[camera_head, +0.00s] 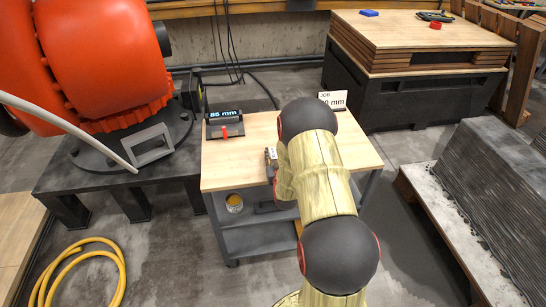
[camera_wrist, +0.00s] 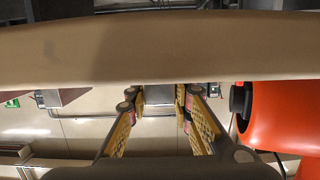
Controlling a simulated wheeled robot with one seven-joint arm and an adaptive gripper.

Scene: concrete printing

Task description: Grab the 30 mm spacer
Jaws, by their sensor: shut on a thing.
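A small grey spacer block (camera_head: 271,156) with a pale marking shows at the left edge of my arm, on or just over the wooden top of the trolley (camera_head: 228,172). Its number is too small to read. My arm hides most of my gripper in the head view. In the wrist view my gripper (camera_wrist: 158,104) has its yellow-padded fingers on both sides of a grey block (camera_wrist: 158,94), and it is shut on it. I cannot tell whether the block touches the top. A job card (camera_head: 333,99) stands behind my arm, its text partly hidden, ending in "0 mm".
A dark device with a lit mm display (camera_head: 223,116) and a red part stands at the trolley's back left. A big orange robot (camera_head: 100,50) is on the left. A grey layered block on a pallet (camera_head: 490,200) is on the right. A yellow hose (camera_head: 85,250) lies on the floor.

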